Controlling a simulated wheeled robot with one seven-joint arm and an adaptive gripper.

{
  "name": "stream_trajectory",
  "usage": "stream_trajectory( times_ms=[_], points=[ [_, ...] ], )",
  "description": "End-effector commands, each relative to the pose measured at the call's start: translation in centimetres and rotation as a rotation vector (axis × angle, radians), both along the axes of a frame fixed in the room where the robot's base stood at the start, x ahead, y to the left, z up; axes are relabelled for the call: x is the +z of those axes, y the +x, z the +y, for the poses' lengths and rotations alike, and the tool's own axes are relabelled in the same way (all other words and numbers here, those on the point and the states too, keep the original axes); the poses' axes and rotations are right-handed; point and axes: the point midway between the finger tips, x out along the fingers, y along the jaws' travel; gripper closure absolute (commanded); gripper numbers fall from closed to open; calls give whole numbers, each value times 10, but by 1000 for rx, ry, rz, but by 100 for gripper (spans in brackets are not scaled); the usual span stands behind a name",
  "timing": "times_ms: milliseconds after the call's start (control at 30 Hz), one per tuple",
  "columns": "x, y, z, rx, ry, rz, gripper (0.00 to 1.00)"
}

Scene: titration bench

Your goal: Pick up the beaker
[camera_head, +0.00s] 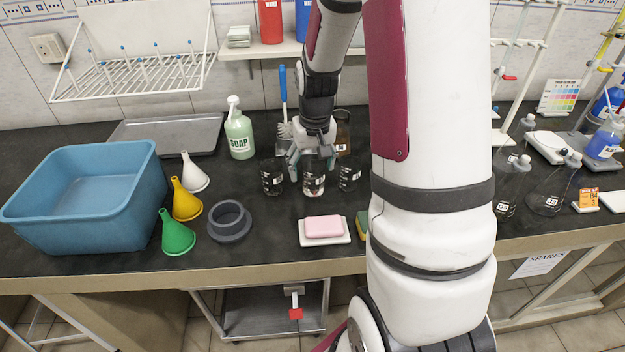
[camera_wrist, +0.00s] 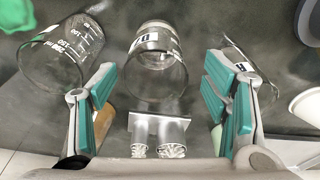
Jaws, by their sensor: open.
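Three clear glass beakers stand in a row on the dark bench in the head view: a left one (camera_head: 272,176), a middle one (camera_head: 314,180) with white markings, and a right one (camera_head: 348,178). My gripper (camera_head: 312,158) is over the middle of this row, fingers pointing down. In the wrist view my gripper (camera_wrist: 160,92) is open and empty, with teal pads spread wide. A middle beaker (camera_wrist: 158,72) with a black-and-white label lies between and beyond the pads. A graduated beaker (camera_wrist: 62,55) is at the left and another beaker (camera_wrist: 248,72) is behind the right finger.
A soap bottle (camera_head: 239,130) and a brush (camera_head: 284,100) stand behind the beakers. A pink soap bar (camera_head: 323,227) on a white dish is in front. A dark ring (camera_head: 229,221), several funnels (camera_head: 186,200) and a blue basin (camera_head: 62,218) are to the left.

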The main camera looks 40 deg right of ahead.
Motion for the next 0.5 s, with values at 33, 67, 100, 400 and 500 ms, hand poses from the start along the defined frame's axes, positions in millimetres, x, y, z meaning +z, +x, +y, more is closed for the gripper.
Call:
stream_trajectory(
  times_ms=[33, 67, 100, 400, 500],
  points=[
    [-5, 0, -1, -1, 2, 4, 31],
    [-9, 0, -1, -1, 2, 5, 31],
    [-14, 0, -3, -1, 2, 5, 31],
    [-49, 5, -7, 1, 1, 3, 31],
    [-50, 6, -7, 1, 0, 1, 31]
  ],
)
